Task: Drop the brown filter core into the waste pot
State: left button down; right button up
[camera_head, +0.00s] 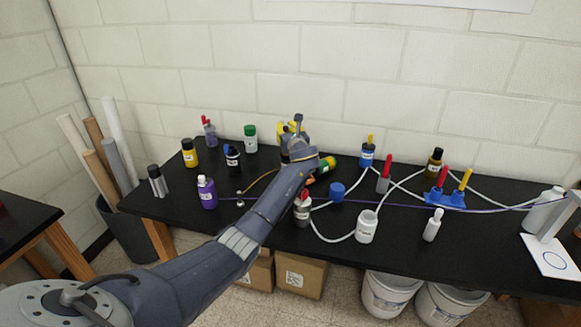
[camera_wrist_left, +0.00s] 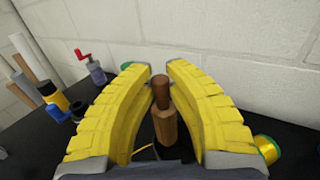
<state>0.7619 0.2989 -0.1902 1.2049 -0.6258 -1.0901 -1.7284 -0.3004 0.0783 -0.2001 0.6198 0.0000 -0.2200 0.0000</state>
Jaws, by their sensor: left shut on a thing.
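My left gripper (camera_head: 290,128) is over the back middle of the black table, its yellow fingers mostly hidden behind my wrist in the head view. In the left wrist view the padded fingers (camera_wrist_left: 160,77) curve around the brown filter core (camera_wrist_left: 165,126), a cylinder with a darker, narrower top, and are shut on it. The core is hidden in the head view. I cannot tell for sure which container is the waste pot; an open blue cup (camera_head: 336,193) stands right of my gripper. My right gripper is not in view.
The black table (camera_head: 290,240) carries several bottles, including a purple one (camera_head: 207,192) and a white one (camera_head: 366,226). Pale tubing (camera_head: 330,237) winds across the right half. A green-and-yellow cylinder (camera_head: 326,165) lies beside my wrist. A block wall rises behind.

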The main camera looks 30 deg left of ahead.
pick_arm(q)
jog(key=c, duration=1.3)
grip_release()
jog(key=shift+v, duration=6.05)
